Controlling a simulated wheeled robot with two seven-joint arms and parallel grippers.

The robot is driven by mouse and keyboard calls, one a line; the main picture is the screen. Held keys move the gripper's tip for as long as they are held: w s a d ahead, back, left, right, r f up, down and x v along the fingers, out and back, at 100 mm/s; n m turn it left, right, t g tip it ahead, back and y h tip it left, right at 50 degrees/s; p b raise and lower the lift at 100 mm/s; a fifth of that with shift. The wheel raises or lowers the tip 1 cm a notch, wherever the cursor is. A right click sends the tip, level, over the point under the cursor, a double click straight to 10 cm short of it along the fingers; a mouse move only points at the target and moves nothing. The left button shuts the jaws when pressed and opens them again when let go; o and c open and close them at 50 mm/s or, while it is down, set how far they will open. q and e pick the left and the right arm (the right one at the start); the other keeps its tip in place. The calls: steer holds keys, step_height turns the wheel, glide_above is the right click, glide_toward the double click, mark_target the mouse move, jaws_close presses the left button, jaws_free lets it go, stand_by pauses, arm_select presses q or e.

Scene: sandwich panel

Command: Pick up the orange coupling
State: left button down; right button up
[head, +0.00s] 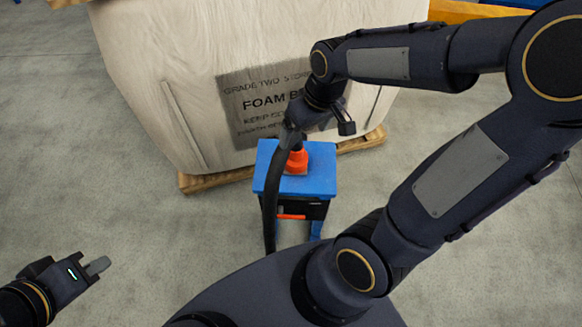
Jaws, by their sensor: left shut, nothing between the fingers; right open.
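The orange coupling (296,161) stands on the blue top of a small stand (321,182), near its middle. My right gripper (293,139) reaches down from above to the coupling's upper end and partly hides it. It is open; whether its fingers touch the coupling cannot be told. A thick black hose (273,190) curves from beside the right gripper down past the stand's left edge; where it joins is hidden. My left gripper (97,266) is shut and empty, low at the left above the floor, far from the stand.
A large pale wrapped block marked foam (165,70) sits on a wooden pallet (208,181) right behind the stand. An orange bar (291,217) shows low on the stand's front. The grey floor at left (70,160) is clear.

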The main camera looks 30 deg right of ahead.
mark_target(296, 148)
steer(key=shift+n+g+h, duration=0.8)
steer(key=shift+n+h, duration=0.1)
steer(key=w+f+b, duration=0.1)
steer(key=f, duration=0.2)
steer(key=w+f+b, duration=0.1)
steer(key=w+f, duration=0.1)
steer(key=f, duration=0.2)
steer(key=w+f+b, duration=0.1)
steer(key=f, duration=0.3)
steer(key=shift+w+d, duration=0.2)
steer(key=shift+w, duration=0.05)
steer(key=f, duration=0.2)
steer(key=f+b, duration=0.1)
steer(key=f, duration=0.2)
steer(key=f+b, duration=0.1)
steer(key=f, duration=0.1)
steer(key=shift+w+d+f, duration=0.1)
steer(key=shift+w+f, duration=0.15)
steer(key=shift+f, duration=0.15)
arm_select(q)
step_height(296, 148, down, 7)
steer(key=shift+s, duration=0.1)
arm_select(e)
steer(key=shift+c, duration=0.3)
steer(key=c, duration=1.1)
steer(key=shift+r, duration=0.15)
